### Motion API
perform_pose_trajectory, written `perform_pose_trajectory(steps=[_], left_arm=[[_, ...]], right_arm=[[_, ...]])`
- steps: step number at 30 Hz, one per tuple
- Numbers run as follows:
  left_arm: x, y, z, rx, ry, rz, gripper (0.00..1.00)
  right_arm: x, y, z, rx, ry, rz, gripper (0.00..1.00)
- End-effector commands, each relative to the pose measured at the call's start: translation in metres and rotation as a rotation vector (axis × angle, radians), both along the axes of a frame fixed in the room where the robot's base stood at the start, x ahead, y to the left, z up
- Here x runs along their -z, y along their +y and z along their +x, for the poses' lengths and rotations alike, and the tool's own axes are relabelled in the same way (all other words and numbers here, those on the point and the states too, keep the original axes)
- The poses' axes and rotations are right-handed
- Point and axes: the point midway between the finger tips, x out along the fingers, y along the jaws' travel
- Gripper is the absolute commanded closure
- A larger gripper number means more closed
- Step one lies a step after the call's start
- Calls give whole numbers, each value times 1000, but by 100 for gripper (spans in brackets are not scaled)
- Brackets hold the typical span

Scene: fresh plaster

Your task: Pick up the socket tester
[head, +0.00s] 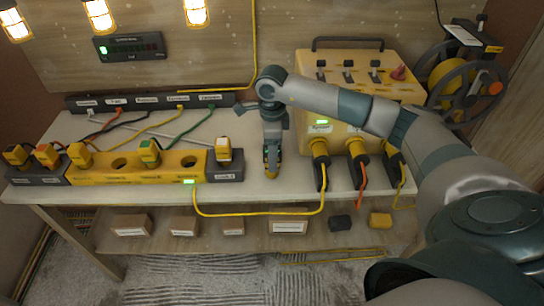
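My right arm reaches in from the right, and its gripper (271,168) points down over the pale bench top, between the yellow socket strip and the yellow power box. A small yellow and dark object (271,174) shows at its fingertips, mostly hidden by the fingers. It may be the socket tester, but it is too small to be sure. I cannot tell whether the fingers are closed on it. My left gripper is not in view.
The yellow socket strip (103,177) with several plugs stands left on the bench (260,194). The yellow power box (300,75) with cables stands right, beside a cable reel (452,85). A yellow cable (255,214) hangs along the front edge. Small boxes (290,227) sit on the lower shelf.

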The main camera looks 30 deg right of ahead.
Motion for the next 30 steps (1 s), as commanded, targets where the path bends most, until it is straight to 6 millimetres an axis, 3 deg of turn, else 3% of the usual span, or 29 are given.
perform_pose_trajectory(steps=[1,9,22,28,30], left_arm=[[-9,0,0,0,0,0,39],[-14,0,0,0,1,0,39],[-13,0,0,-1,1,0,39],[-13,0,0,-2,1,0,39],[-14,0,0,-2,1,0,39]], right_arm=[[2,1,-1,0,2,0,41],[26,0,0,0,1,-1,41],[26,0,0,0,-1,-1,41],[26,0,0,0,-1,-1,86],[25,0,0,0,-1,-1,90]])
